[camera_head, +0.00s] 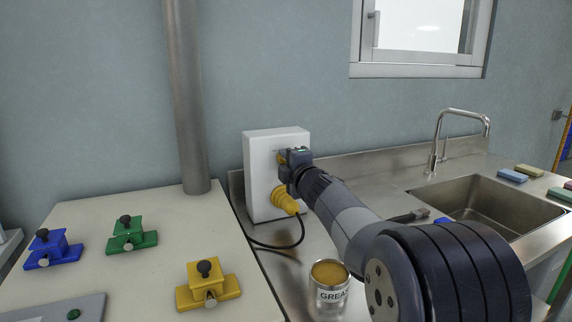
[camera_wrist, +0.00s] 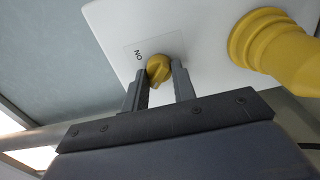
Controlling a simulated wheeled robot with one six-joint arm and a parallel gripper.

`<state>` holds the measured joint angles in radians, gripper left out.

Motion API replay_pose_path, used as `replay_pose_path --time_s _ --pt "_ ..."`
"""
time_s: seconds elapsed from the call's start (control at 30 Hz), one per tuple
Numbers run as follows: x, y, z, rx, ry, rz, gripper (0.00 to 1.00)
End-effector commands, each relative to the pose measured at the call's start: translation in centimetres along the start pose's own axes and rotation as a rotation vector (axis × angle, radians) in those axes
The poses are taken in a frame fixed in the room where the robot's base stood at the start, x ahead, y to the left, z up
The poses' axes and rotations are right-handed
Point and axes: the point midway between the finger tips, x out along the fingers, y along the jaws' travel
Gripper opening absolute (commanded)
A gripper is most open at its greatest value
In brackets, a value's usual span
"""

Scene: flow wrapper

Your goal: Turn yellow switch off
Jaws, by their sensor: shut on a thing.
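The yellow switch (camera_wrist: 158,69) is a round knob on the face of a white box, with the label "ON" beside it in the wrist view. My gripper (camera_wrist: 160,76) has one finger on each side of the knob and is shut on it. In the head view the white box (camera_head: 262,150) stands against the wall, and my gripper (camera_head: 286,158) is at its upper right face. The switch (camera_head: 281,158) is mostly hidden there behind my gripper.
A yellow plug (camera_head: 285,199) with a black cable sits low on the box, near my gripper. Blue, green and yellow fixtures (camera_head: 208,285) lie on the left table. A sink (camera_head: 490,200) is at right.

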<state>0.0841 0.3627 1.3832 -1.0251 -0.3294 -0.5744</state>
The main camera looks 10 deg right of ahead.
Motion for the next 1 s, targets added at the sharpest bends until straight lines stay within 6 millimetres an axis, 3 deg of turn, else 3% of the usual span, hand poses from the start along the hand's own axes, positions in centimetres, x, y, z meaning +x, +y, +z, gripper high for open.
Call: replay_pose_path --time_s 0.47,0.5,0.73,1.0 --pt "0.00 -0.11 -0.02 -0.013 0.001 -0.002 0.03" --pt "0.01 -0.11 -0.02 -0.013 0.001 -0.002 0.29" --pt "0.01 -0.07 -0.01 -0.012 0.000 -0.001 0.47" --pt "-0.14 -0.01 0.00 -0.011 0.000 0.000 0.47"
